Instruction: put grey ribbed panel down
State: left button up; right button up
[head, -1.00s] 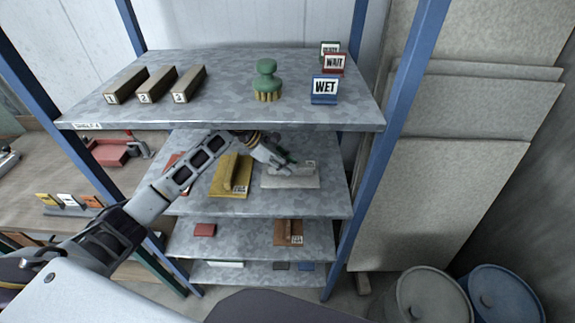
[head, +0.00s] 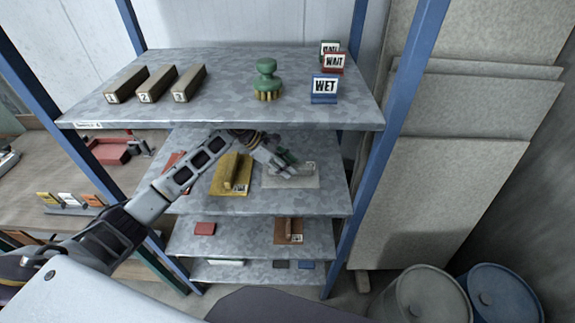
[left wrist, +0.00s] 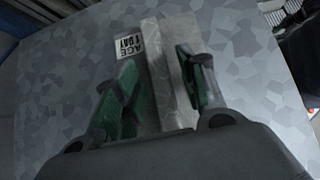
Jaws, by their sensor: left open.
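The grey ribbed panel (head: 306,178) lies flat on the second shelf (head: 330,203), at its right side. It also shows in the left wrist view (left wrist: 150,62), with a label reading "AGE 1 DAY" and a raised rib along it. My left gripper (head: 292,168) reaches in from the left and is over the panel. In the left wrist view its green-padded fingers (left wrist: 160,92) stand apart on either side of the rib, so it is open. The gripper hides part of the panel. My right gripper is not in view.
A yellow panel (head: 240,187) with a rib lies left of the grey one, and a red piece (head: 174,160) is farther left. The top shelf (head: 225,95) hangs above my arm. Blue posts (head: 395,120) frame the rack. A brown panel (head: 281,231) is one shelf lower.

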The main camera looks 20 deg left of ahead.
pick_arm(q)
jog(key=shift+r, duration=0.1)
jog(key=shift+b+v, duration=0.6)
jog(key=shift+v, duration=3.15)
jog(key=shift+s, duration=0.1)
